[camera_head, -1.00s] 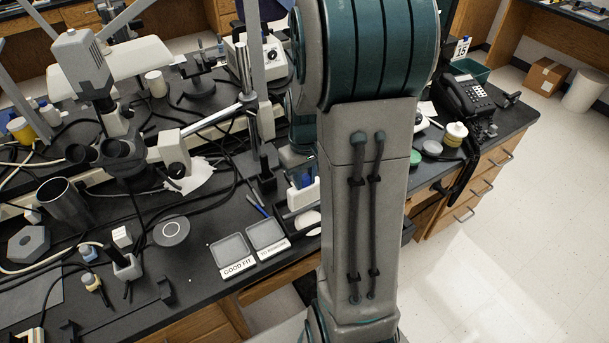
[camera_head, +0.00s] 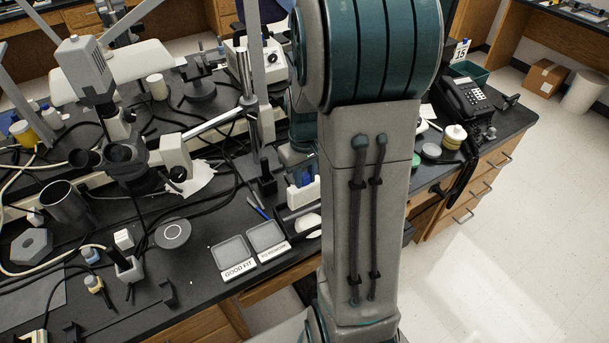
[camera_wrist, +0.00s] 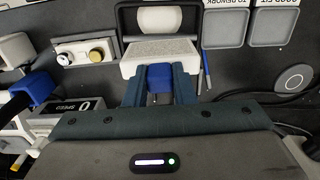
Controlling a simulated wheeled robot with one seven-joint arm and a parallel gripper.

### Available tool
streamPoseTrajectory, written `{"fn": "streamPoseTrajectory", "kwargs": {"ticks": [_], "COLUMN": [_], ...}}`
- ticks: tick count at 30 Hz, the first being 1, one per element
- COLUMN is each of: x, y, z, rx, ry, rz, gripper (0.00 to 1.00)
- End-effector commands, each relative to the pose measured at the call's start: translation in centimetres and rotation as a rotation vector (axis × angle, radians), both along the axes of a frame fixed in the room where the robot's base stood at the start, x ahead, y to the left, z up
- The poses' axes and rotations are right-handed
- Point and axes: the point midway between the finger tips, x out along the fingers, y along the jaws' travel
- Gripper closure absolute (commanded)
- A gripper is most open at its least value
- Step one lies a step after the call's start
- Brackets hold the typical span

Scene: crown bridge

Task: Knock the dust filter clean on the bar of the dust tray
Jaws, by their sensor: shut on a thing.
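My gripper (camera_wrist: 160,78) is shut on the blue grip of the dust filter. The filter is a pale speckled block (camera_wrist: 160,56) just beyond my fingertips in the wrist view. In the head view its white side (camera_head: 303,194) shows left of my arm, but my gripper is mostly hidden there. The dust tray is a dark frame (camera_wrist: 119,22) at the top of the wrist view, with a pale rounded patch inside. The filter overlaps the tray's near edge in this view. I cannot tell whether it touches the bar.
Two small grey trays labelled "GOOD FIT" (camera_head: 232,252) and "TO REWORK" (camera_head: 265,235) stand left of the dust tray. A blue pen (camera_wrist: 207,70) and a round disc (camera_wrist: 294,79) lie nearby. A knobbed box (camera_wrist: 86,53) stands left in the wrist view.

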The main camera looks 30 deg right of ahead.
Motion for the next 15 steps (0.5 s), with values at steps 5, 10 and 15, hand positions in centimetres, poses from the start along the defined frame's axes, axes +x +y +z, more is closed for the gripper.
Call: {"fn": "streamPoseTrajectory", "kwargs": {"ticks": [5, 10, 15], "x": [0.0, 0.0, 0.0], "y": [0.0, 0.0, 0.0], "z": [0.7, 2.4, 4.1], "rx": [0.0, 0.0, 0.0], "ry": [-0.001, -0.001, 0.0], "rz": [0.0, 0.0, 0.0], "gripper": [1.0, 1.0, 1.0]}}
